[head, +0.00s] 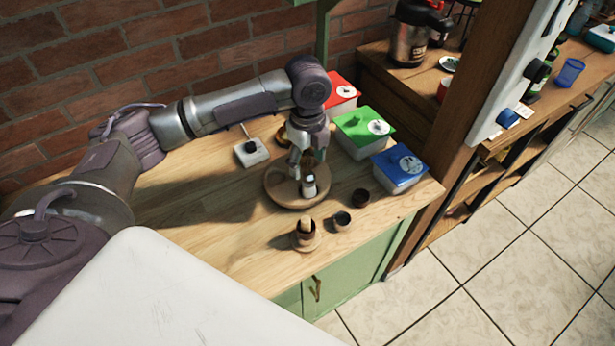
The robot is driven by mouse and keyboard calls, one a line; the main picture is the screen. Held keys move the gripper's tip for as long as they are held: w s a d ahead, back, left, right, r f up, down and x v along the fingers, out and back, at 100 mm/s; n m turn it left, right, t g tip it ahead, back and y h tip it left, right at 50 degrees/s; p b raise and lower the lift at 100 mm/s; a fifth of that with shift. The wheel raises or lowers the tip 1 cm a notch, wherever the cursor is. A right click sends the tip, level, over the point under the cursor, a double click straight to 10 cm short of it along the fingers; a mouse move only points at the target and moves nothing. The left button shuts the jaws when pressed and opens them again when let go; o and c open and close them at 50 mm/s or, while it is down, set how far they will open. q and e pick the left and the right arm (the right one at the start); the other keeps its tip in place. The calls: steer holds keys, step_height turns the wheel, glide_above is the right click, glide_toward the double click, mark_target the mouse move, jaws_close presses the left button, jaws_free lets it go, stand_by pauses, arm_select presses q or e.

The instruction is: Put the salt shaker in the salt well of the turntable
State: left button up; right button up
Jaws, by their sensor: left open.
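The wells are too small and partly hidden, so I cannot tell whether the shaker sits in one. My right gripper is not in view.
Red (343,92), green (352,145) and blue (398,180) lidded boxes stand right of the turntable. A wooden cup (306,240) and two small dark cups (342,220) (360,197) stand in front. The table's left is clear.

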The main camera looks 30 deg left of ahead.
arm_select(q)
steer(key=shift+r, duration=1.8)
